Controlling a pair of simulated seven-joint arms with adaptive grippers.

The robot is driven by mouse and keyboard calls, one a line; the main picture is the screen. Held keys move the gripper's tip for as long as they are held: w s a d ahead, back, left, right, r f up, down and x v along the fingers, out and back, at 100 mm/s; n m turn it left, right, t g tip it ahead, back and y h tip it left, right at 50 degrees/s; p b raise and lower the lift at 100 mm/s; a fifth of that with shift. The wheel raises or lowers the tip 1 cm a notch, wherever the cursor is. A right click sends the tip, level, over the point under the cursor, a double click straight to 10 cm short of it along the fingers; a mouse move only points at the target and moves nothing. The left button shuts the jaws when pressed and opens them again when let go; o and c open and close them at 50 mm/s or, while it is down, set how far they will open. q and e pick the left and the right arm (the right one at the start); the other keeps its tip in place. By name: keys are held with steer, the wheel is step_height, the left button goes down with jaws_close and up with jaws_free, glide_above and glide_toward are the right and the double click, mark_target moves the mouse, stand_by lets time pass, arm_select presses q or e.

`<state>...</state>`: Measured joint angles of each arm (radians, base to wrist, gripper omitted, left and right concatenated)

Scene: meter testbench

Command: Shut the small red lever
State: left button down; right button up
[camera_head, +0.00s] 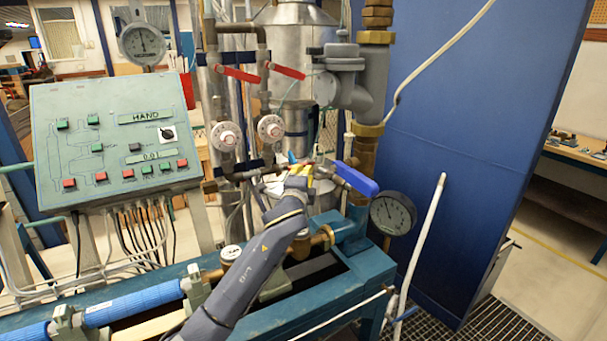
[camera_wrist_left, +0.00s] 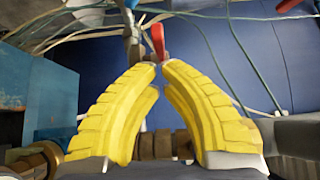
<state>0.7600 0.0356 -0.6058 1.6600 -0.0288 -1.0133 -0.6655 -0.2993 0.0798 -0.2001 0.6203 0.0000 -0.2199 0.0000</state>
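In the left wrist view a small red lever (camera_wrist_left: 158,40) stands upright just beyond my left gripper (camera_wrist_left: 160,65), in line with its fingertips. The two yellow fingers lean together and their tips nearly meet, with only a thin gap. I cannot tell whether the tips touch the lever. In the head view my left gripper (camera_head: 293,160) is at the pipework in the middle, left of a blue valve handle (camera_head: 356,180). The small lever is not clear there. My right gripper is not in view.
Two larger red levers (camera_head: 238,73) (camera_head: 286,71) sit on the pipes above two round meters (camera_head: 226,136) (camera_head: 270,128). A control panel (camera_head: 115,140) stands left. A pressure gauge (camera_head: 392,213) is to the right, before a blue wall (camera_head: 470,130).

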arm_select(q)
steer(key=shift+w+a, duration=0.25)
steer(key=shift+w, duration=0.1)
steer(key=shift+a, duration=0.1)
steer(key=shift+w+a, duration=0.45)
steer(key=shift+w, duration=0.05)
steer(key=shift+s, duration=0.1)
